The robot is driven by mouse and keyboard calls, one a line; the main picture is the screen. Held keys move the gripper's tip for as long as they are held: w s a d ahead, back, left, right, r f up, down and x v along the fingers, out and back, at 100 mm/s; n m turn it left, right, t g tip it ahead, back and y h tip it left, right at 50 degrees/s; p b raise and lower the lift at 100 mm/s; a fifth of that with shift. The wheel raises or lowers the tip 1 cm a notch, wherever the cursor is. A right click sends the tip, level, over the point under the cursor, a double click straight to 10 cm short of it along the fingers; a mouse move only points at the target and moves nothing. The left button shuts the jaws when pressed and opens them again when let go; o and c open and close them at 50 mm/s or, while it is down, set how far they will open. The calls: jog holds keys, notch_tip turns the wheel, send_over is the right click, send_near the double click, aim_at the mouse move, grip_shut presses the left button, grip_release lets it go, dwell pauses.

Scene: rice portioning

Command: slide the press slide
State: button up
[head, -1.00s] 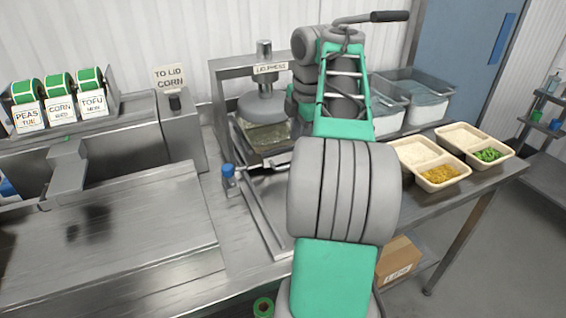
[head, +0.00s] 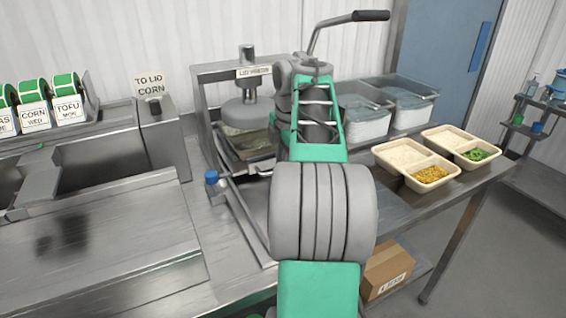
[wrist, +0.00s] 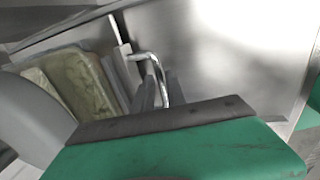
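The lid press (head: 212,92) stands on the steel counter, with its round grey press head (head: 247,113) raised above the press slide. The slide carries a greenish, flat-topped insert (head: 250,145) under the head; its rails (head: 240,205) run toward the front. A silver bar handle shows at the slide's front, partly behind my arm. In the wrist view the greenish insert (wrist: 82,82) is at left and the bent silver handle (wrist: 153,75) is at upper middle. Green and dark parts of my gripper (wrist: 170,130) fill the bottom, close to the handle. Contact and finger opening cannot be told. In the head view my arm hides the gripper.
A blue-capped post (head: 212,178) stands left of the rails. Filled two-part trays (head: 415,182) sit at right; clear bins (head: 362,122) stand behind. A "TO LID CORN" sign (head: 150,85) and label rolls (head: 35,110) are at left. A long lever (head: 340,20) rises behind my arm.

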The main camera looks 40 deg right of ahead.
grip_shut()
jog(key=shift+s, duration=0.1)
dwell(1.1)
